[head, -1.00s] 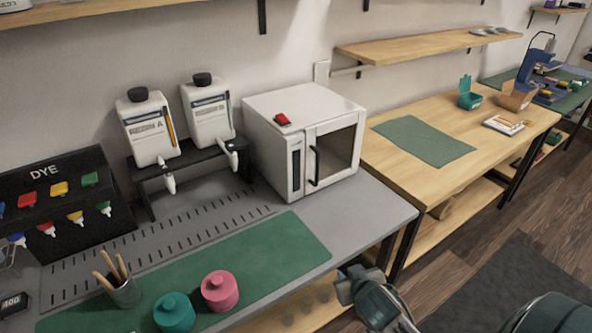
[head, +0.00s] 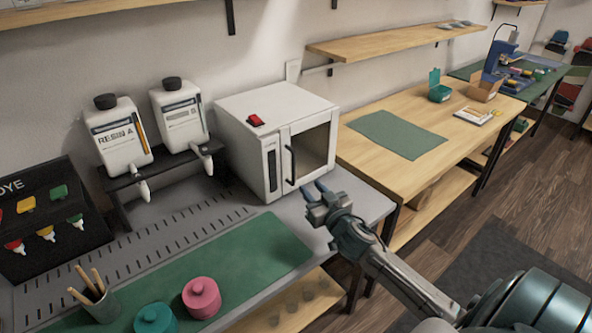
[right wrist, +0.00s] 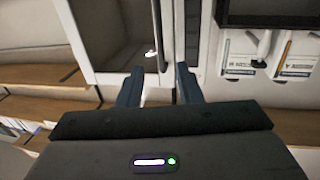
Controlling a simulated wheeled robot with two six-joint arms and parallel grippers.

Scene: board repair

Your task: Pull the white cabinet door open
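The white cabinet (head: 255,140) stands on the grey bench. Its white-framed door (head: 309,150) has a dark window and looks closed, with a dark vertical handle (head: 290,166) on its left side. My right gripper (head: 316,189) is just in front of the door, low and slightly right of the handle. In the right wrist view its two fingers (right wrist: 158,82) are apart, with nothing between them. The door frame (right wrist: 85,45) and the dark handle (right wrist: 157,30) show beyond the fingertips, the handle apparently in line with the gap. My left gripper is not in view.
Two resin bottles (head: 118,135) stand on a black rack to the left. A green mat (head: 262,252) with pink (head: 201,297) and teal jars lies in front. A wooden table (head: 360,160) stands to the right.

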